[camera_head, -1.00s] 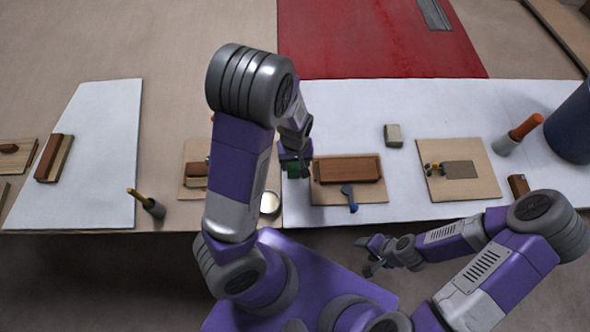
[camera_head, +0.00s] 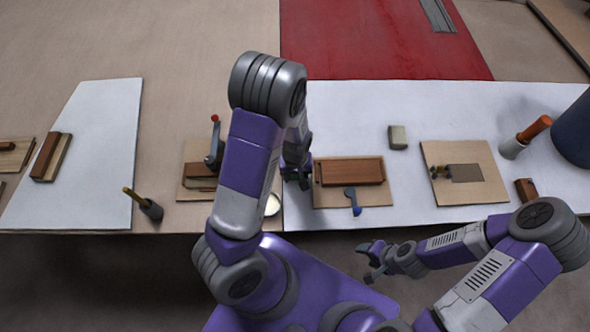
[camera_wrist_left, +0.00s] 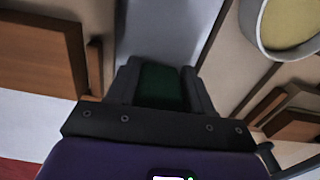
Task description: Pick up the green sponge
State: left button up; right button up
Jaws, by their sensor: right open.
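The green sponge (camera_wrist_left: 160,86) sits between the two dark fingers of my left gripper (camera_wrist_left: 161,88) in the left wrist view. It fills the gap, with a finger against each side. In the head view my left gripper (camera_head: 298,181) is beside the left edge of the board with the brown block, and the sponge is mostly hidden there by the gripper and arm. My right gripper (camera_head: 373,261) is open and empty, in front of the table's front edge.
A brown wooden block (camera_head: 350,171) and a blue-handled tool (camera_head: 352,200) lie on a board right of my left gripper. A round tin (camera_head: 272,206) stands close on the left. A beige block (camera_head: 397,137) lies farther right on the white sheet (camera_head: 440,110).

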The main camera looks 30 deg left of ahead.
pick_arm(q)
jog(key=c, duration=0.3)
jog(key=shift+r, duration=0.1)
notch_tip(320, 180, up, 10)
jog(key=p, duration=0.3)
jog(key=shift+p, duration=0.3)
